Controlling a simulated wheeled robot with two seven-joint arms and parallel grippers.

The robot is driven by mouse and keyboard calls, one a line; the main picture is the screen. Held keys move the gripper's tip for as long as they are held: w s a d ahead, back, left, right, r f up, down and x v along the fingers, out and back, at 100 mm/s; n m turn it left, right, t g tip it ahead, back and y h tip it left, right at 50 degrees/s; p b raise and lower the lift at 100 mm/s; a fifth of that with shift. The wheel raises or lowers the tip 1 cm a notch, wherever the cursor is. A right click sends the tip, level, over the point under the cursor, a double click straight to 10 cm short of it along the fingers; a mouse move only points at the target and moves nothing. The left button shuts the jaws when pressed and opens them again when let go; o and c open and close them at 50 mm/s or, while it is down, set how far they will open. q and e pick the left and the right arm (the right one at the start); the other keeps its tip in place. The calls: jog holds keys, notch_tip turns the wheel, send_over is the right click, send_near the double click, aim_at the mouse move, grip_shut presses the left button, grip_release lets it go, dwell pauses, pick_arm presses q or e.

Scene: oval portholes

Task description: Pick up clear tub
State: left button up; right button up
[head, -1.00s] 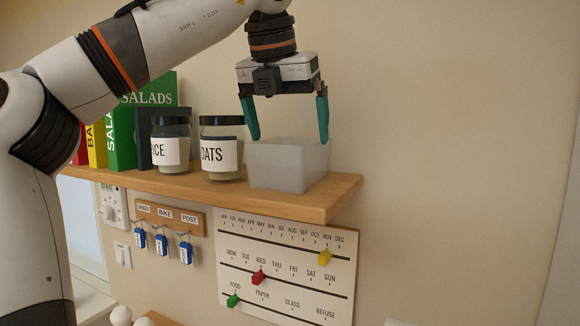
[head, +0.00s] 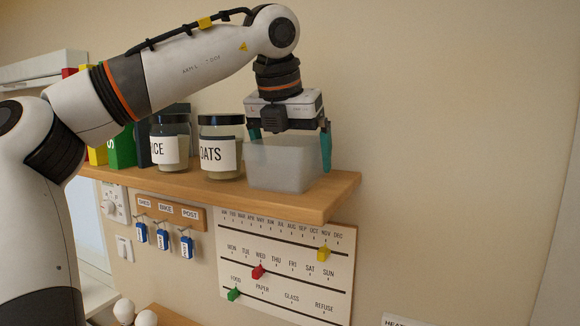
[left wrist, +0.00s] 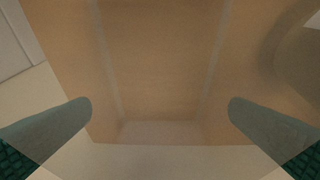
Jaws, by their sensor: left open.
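The clear tub (head: 282,168) is a translucent, whitish box at the right end of the wooden shelf. My left gripper (head: 290,150) is open above and around the tub, pointing down, one finger toward its left side and one at its right side. In the left wrist view the open fingers (left wrist: 160,115) stand either side of the tub (left wrist: 160,130), whose faint walls show between them with the shelf seen through it. I cannot tell whether the fingers touch it. My right gripper is not in view.
An OATS jar (head: 221,150) stands just left of the tub, with a RICE jar (head: 170,145) and books (head: 121,148) further left. The wooden shelf (head: 330,190) ends right of the tub. Key hooks (head: 168,212) and a slider board (head: 287,265) hang below.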

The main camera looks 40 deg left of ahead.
pick_arm(q)
jog(key=shift+f, duration=0.15)
jog(key=c, duration=0.7)
